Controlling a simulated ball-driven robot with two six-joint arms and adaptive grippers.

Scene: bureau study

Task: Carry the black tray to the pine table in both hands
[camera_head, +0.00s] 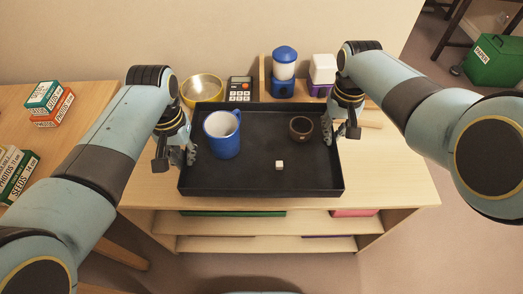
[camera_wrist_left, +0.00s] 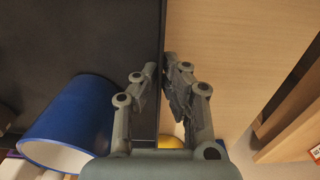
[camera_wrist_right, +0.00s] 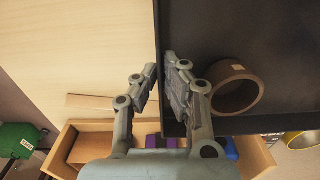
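The black tray (camera_head: 261,178) is level over a light wooden shelf unit (camera_head: 390,180); I cannot tell whether it touches the top. My left gripper (camera_wrist_left: 160,65) is closed around the tray's left wall, one finger inside and one outside. My right gripper (camera_wrist_right: 160,64) holds the right wall the same way. Another wooden table (camera_head: 80,135) stands at the left; which one is pine is unclear.
Behind the tray are a yellow bowl (camera_head: 203,88), a black device with keys (camera_head: 240,89), a blue-and-white lantern (camera_head: 284,72) and a white-topped container (camera_head: 322,72). Seed and photo boxes (camera_head: 42,96) stand on the left table. A green bin (camera_head: 493,62) is far right.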

